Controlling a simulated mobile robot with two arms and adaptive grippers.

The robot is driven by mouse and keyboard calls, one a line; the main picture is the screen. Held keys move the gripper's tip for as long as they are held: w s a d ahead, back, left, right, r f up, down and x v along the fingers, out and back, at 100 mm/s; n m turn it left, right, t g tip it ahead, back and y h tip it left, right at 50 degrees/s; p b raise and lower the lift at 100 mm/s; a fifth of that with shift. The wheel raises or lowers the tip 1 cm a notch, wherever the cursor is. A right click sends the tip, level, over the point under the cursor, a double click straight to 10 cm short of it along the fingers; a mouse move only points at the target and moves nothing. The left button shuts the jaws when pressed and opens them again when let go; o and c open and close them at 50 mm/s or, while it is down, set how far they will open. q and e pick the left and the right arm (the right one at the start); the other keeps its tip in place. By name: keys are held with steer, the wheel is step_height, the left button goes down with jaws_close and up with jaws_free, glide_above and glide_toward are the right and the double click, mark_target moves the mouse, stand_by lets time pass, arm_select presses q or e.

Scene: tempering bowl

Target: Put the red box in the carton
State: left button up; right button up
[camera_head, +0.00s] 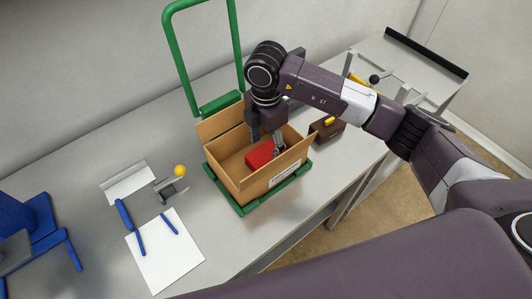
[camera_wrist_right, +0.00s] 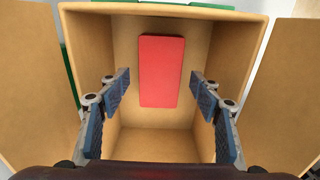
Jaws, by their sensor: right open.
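The red box (camera_head: 259,156) lies inside the open cardboard carton (camera_head: 248,187). In the right wrist view the red box (camera_wrist_right: 161,70) shows its broad face and lies toward the far side of the carton (camera_wrist_right: 150,143). My right gripper (camera_head: 267,139) points down into the carton, above the red box. In the right wrist view my right gripper (camera_wrist_right: 160,82) has its fingers wide apart, one on each side of the box, with gaps between them and it. It holds nothing. Part of the box is hidden by the gripper in the head view. My left gripper is not in view.
The carton stands on a green platform (camera_head: 241,210) with a tall green frame (camera_head: 172,50) behind it. A brown box (camera_head: 327,129) is right of the carton. White sheets, blue pieces (camera_head: 125,215) and a yellow ball (camera_head: 180,170) lie left on the grey table.

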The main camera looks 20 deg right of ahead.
step_height(320, 180, up, 8)
steer(key=b, duration=0.1)
steer(key=shift+r, duration=0.15)
stand_by(0.5)
